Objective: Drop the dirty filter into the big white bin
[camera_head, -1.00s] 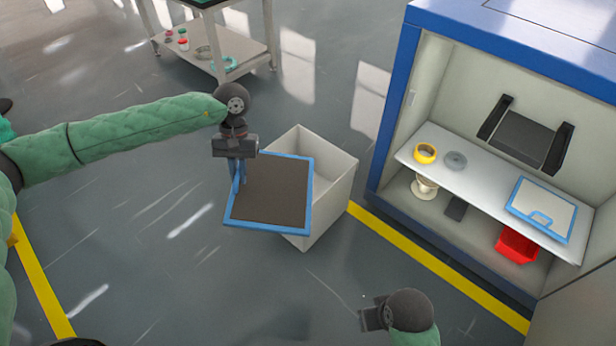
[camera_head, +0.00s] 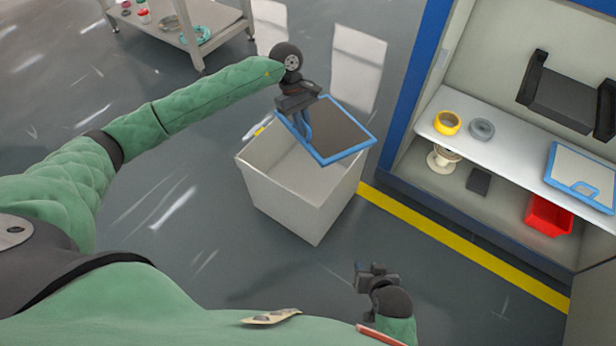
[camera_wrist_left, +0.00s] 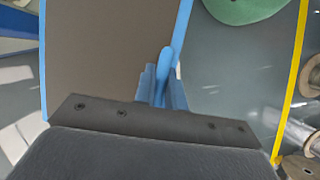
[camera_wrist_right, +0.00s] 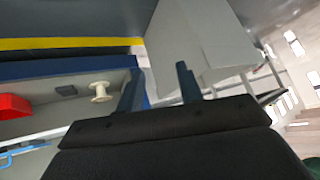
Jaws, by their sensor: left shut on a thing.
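The dirty filter (camera_head: 340,132) is a blue-framed panel with a dark brown-grey face. My left gripper (camera_head: 305,122) is shut on its blue handle and holds it tilted over the right part of the big white bin (camera_head: 300,200). The filter and its handle (camera_wrist_left: 166,75) also show in the left wrist view. The bin stands open on the floor, and the filter hides part of its opening. My right gripper (camera_head: 362,278) is low at the front, away from the bin. In the right wrist view its two fingers (camera_wrist_right: 160,88) stand apart with nothing between them.
A blue-framed cabinet at the right has a shelf (camera_head: 510,160) with a yellow ring (camera_head: 447,123), a grey ring (camera_head: 481,128) and a clean blue-framed filter (camera_head: 582,176). A red box (camera_head: 548,214) sits below. A metal cart (camera_head: 170,30) stands at the back left.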

